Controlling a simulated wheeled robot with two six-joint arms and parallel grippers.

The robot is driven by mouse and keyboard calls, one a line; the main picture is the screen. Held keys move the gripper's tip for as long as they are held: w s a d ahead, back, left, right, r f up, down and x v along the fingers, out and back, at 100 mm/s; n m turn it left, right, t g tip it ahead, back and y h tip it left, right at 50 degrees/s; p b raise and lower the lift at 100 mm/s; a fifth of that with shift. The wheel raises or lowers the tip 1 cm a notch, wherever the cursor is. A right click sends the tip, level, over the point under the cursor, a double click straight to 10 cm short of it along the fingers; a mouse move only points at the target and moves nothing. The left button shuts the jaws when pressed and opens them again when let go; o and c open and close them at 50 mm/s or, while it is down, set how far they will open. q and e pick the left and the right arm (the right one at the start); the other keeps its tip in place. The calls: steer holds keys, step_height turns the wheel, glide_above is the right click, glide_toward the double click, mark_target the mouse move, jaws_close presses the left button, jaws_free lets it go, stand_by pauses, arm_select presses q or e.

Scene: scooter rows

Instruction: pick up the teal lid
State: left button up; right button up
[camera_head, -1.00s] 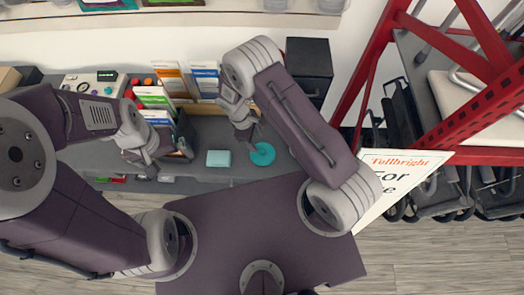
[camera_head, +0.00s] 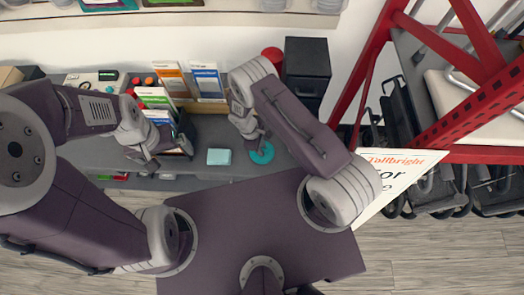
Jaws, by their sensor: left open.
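The teal lid (camera_head: 264,156) is a round disc lying on the grey counter, right of the middle of the counter. My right gripper (camera_head: 257,142) is over the lid's upper edge and hides part of it. I cannot tell whether it touches the lid, or how far its jaws are apart. My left gripper (camera_head: 152,168) is open at the left part of the counter, well away from the lid.
A pale teal box (camera_head: 219,157) lies left of the lid. Leaflet holders (camera_head: 206,82) stand at the back, beside a red round thing (camera_head: 272,55) and a black cabinet (camera_head: 307,67). A sign (camera_head: 395,183) and a red rack (camera_head: 480,100) are at the right.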

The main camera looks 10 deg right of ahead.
jaws_close()
